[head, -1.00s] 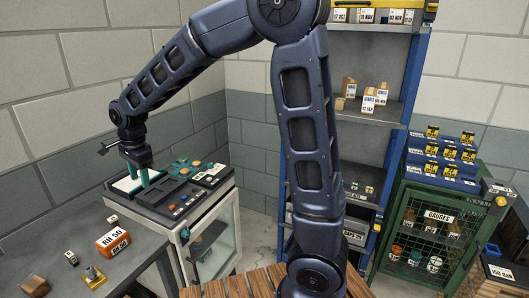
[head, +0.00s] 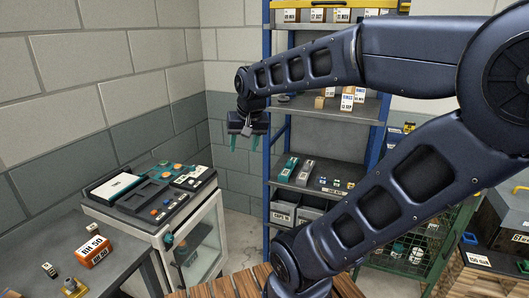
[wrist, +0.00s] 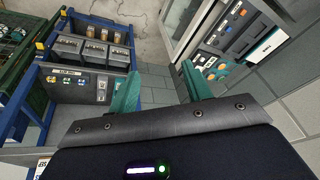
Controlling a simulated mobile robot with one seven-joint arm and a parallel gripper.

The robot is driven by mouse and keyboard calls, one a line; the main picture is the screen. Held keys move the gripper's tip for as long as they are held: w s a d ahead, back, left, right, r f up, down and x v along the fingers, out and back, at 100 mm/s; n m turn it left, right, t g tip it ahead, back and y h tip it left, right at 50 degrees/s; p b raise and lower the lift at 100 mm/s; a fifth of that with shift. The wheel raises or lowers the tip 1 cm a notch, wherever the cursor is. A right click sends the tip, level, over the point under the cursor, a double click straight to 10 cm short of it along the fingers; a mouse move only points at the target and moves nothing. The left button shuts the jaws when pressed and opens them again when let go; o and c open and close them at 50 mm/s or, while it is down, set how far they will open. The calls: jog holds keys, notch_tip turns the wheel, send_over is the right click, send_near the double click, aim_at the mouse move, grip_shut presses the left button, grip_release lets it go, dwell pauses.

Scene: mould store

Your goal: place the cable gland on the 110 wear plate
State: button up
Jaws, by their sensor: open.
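My gripper (head: 244,143) hangs in front of the blue-framed shelf unit, pointing down. Its two green fingers are apart with nothing between them; they also show in the wrist view (wrist: 160,86). A small brass fitting (head: 73,288), which may be the cable gland, stands on the grey bench at lower left, far from my gripper. I cannot make out a 110 label, so I cannot tell which thing is the 110 wear plate. Small labelled pieces (head: 338,183) lie on the middle shelf, below and right of my gripper; they also show in the wrist view (wrist: 102,90).
An orange RH 50 box (head: 93,251) is on the bench (head: 115,268). Grey bins (head: 283,213) stand low in the shelf unit. A green mesh cabinet (head: 408,250) is at right.

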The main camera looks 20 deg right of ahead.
jog(key=s+d+f+n, duration=0.1)
jog(key=s+d+n, duration=0.1)
jog(key=s+d, duration=0.2)
jog(key=shift+s+d+t+h, duration=0.3)
jog(key=shift+s, duration=0.25)
